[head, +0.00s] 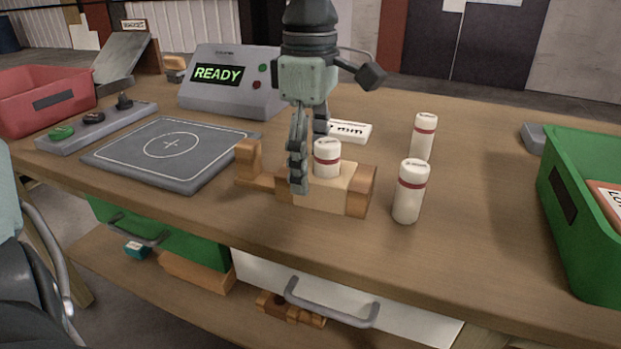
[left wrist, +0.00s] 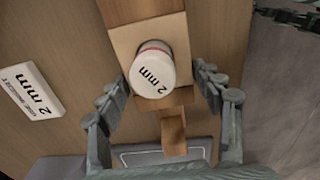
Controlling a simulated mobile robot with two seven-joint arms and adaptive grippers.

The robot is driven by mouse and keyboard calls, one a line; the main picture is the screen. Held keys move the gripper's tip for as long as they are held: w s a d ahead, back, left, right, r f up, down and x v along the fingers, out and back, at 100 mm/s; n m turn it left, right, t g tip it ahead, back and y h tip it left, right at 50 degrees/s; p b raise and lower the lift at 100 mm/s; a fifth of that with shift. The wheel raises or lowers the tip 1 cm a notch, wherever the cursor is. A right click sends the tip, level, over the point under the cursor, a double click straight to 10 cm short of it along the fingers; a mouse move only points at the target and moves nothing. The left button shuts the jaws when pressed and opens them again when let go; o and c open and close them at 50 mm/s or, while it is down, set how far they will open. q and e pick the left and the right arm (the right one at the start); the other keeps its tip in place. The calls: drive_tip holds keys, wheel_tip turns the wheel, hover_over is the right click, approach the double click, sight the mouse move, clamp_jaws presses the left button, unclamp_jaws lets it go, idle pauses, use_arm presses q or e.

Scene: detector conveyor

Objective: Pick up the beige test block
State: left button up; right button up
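The pale beige block (head: 318,198) lies on the table between darker wooden pieces, and it also shows in the left wrist view (left wrist: 122,45). A white capped cylinder (head: 327,158) with a red band stands upright on it; its cap reads "2 mm" in the left wrist view (left wrist: 153,76). My left gripper (head: 310,160) points down over them from above. Its fingers (left wrist: 163,90) are apart, one on each side of the cylinder and block, with gaps visible in the left wrist view. It holds nothing. One finger is partly hidden behind the cylinder in the head view.
Two more white cylinders (head: 408,190) (head: 423,137) stand to the right. A "2 mm" card (head: 350,131) lies behind the block. A dark pad (head: 170,153), a READY console (head: 232,82) and a red bin (head: 40,98) are left. A green bin (head: 578,215) is right.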

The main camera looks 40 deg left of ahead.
use_arm(q)
drive_tip(key=c, duration=0.8)
drive_tip(key=shift+o, duration=0.2)
drive_tip(key=shift+r, duration=0.15)
